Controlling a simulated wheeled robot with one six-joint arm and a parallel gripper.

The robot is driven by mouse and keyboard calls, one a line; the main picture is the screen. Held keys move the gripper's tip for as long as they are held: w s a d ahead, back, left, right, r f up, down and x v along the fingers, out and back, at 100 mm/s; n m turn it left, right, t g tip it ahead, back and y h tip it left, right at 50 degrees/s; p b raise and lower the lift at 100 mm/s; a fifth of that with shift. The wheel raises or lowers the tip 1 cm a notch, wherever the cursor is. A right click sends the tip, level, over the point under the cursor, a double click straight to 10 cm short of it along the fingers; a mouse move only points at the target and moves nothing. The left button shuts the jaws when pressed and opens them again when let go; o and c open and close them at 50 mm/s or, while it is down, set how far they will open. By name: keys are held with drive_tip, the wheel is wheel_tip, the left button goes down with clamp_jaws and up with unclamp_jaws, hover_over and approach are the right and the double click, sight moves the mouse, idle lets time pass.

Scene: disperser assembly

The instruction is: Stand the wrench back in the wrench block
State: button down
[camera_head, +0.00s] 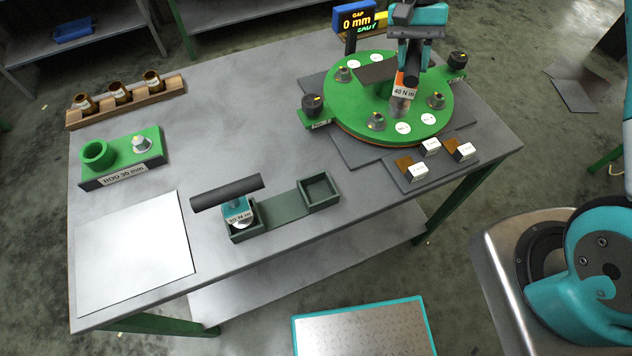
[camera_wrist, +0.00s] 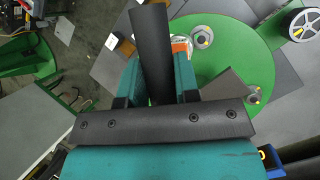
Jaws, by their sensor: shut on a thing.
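My gripper (camera_head: 406,58) is over the round green plate (camera_head: 361,122), shut on the dark crossbar (camera_head: 374,71) of a wrench with an orange body (camera_head: 405,91) marked 40 N m. The wrench hangs upright, its grey socket end (camera_head: 400,107) low over the plate's right part; I cannot tell if it touches. In the wrist view the dark bar (camera_wrist: 151,40) lies between my teal fingers (camera_wrist: 159,88). The dark green wrench block (camera_head: 284,208) is at the table's front. Its left pocket holds a teal wrench (camera_head: 238,212) with a dark crossbar; its right pocket (camera_head: 319,188) is empty.
Grey nuts (camera_head: 376,121) and black knobs (camera_head: 313,104) stand on and around the plate. A gap display (camera_head: 355,20) reads 0 mm. Small labelled blocks (camera_head: 411,168) sit in front. A wooden rack (camera_head: 127,101) and green rod stand (camera_head: 122,158) are left. The middle tabletop is clear.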

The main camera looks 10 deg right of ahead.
drive_tip(key=s+a+r+m+t+y+p, duration=0.1)
drive_tip(key=s+a+r+m, duration=0.25)
drive_tip(key=a, duration=0.25)
drive_tip(key=s+a+r+m+y, duration=0.25)
drive_tip(key=s+a+r, duration=0.2)
drive_tip(key=a, duration=0.25)
drive_tip(key=s+a+r+m+t+y+p, duration=0.1)
drive_tip(key=s+a+r+m, duration=0.25)
drive_tip(key=s+a, duration=0.2)
wheel_tip(320, 180, down, 20)
drive_tip(key=p, duration=0.2)
drive_tip(key=shift+w+a+f+m, duration=0.15)
drive_tip(key=shift+w+a+m, duration=0.05)
drive_tip(key=shift+a+m, duration=0.2)
drive_tip(key=shift+f, duration=0.1)
drive_tip(key=c, duration=0.8)
unclamp_jaws()
drive_tip(key=shift+c, duration=0.2)
